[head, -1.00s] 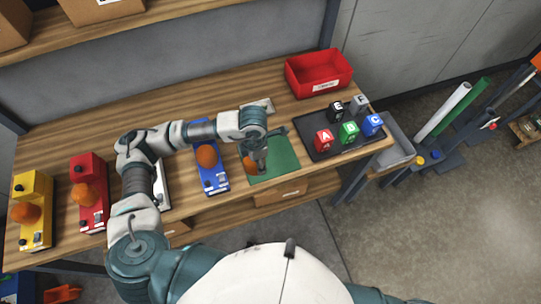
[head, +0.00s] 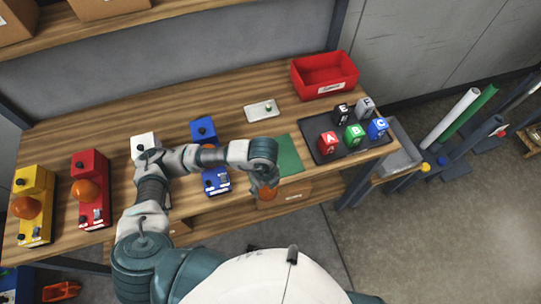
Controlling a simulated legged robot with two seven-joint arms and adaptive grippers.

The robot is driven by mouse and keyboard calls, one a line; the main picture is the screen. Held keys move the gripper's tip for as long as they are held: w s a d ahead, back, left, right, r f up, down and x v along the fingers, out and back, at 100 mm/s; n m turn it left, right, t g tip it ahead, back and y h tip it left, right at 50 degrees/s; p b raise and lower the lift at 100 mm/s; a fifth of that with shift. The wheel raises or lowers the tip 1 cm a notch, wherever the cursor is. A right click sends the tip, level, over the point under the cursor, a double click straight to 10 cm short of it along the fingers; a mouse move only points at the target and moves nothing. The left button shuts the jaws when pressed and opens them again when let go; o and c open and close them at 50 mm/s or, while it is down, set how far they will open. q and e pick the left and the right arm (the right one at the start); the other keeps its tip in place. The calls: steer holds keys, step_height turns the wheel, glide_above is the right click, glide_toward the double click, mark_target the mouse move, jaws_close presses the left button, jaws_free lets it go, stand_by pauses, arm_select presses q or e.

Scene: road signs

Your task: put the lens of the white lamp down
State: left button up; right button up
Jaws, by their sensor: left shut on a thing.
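The orange lens (head: 268,193) is in my left gripper (head: 265,184), which is shut on it. In the head view they appear over the front edge of the green mat (head: 289,154), with the cardboard box below behind them; their height is hard to judge. The white lamp (head: 144,143) stands on the table at the left, and my left arm hides most of it. My right gripper is not in view.
Yellow (head: 35,178), red (head: 88,162) and blue (head: 202,129) lamps stand along the table. A small white tray (head: 253,114) lies behind the mat. A black tray (head: 316,128) with lettered cubes and a red bin (head: 322,76) are at right. Bare wood lies around the white tray.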

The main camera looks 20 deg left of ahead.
arm_select(q)
steer(key=w+a, duration=0.1)
steer(key=w, duration=0.4)
steer(key=w+f+p, duration=0.1)
steer(key=w, duration=0.4)
steer(key=w+a, duration=0.1)
steer(key=w, duration=0.3)
steer(key=shift+w+a+f, duration=0.25)
steer(key=shift+w+a, duration=0.05)
steer(key=shift+w, duration=0.1)
step_height(320, 180, down, 4)
steer(key=shift+r+p, duration=0.25)
steer(key=shift+p, duration=0.3)
steer(key=shift+d, duration=0.1)
steer(key=shift+f, duration=0.1)
steer(key=shift+f, duration=0.25)
steer(key=o, duration=1.1)
steer(key=shift+r, duration=0.15)
